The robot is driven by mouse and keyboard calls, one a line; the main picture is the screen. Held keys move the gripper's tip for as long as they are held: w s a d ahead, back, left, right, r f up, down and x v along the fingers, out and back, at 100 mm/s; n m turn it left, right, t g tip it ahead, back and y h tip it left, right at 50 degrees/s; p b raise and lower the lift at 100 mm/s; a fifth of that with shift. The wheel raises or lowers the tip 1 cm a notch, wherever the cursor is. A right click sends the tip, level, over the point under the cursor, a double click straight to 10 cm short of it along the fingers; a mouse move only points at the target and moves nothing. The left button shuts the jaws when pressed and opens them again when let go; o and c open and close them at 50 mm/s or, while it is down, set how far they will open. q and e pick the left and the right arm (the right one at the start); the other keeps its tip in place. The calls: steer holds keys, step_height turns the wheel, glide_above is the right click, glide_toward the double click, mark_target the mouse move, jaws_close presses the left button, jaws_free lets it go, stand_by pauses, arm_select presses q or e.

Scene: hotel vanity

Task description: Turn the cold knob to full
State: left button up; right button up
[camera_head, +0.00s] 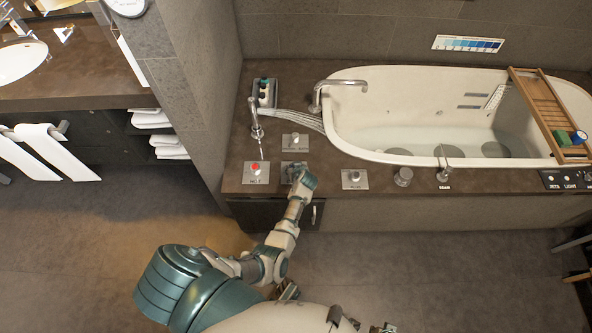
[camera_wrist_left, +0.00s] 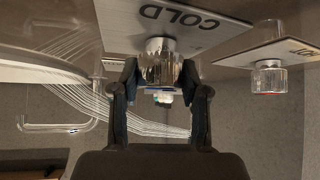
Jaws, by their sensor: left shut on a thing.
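The cold knob (camera_wrist_left: 158,68) is a clear ribbed cylinder with a metal collar on a plate (camera_wrist_left: 190,22) marked COLD. My left gripper (camera_wrist_left: 165,80) has its two fingers on either side of this knob and is shut on it. In the head view my left gripper (camera_head: 298,180) reaches down to the deck beside the tub and mostly hides the cold knob and its plate (camera_head: 288,167).
The hot knob (camera_head: 256,167), with a red top, stands just left on its own plate. Another knob (camera_head: 295,138) sits behind, and one (camera_head: 354,176) to the right.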

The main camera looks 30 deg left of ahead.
arm_select(q)
steer(key=n+b, duration=0.1)
steer(key=n+g+y+b, duration=0.1)
steer(key=b, duration=0.1)
steer(key=shift+s+d+f, duration=0.1)
steer(key=shift+f, duration=0.3)
arm_select(e)
step_height(320, 180, up, 10)
steer(key=s+f, duration=0.1)
arm_select(q)
steer(key=shift+r+n+g+y+b, duration=0.2)
steer(key=shift+n+g+y+b, duration=0.1)
steer(key=shift+n+g+b, duration=0.5)
steer(key=shift+r, duration=0.15)
arm_select(e)
steer(key=w+a+r+t+y, duration=0.1)
steer(key=w+t, duration=0.3)
steer(key=w, duration=0.4)
steer(key=shift+w+a+r+t, duration=0.2)
steer(key=shift+a+r+t, duration=0.2)
steer(key=shift+a, duration=0.3)
arm_select(q)
steer(key=o, duration=1.1)
steer(key=shift+o, duration=0.2)
steer(key=r, duration=1)
steer(key=shift+w, duration=0.2)
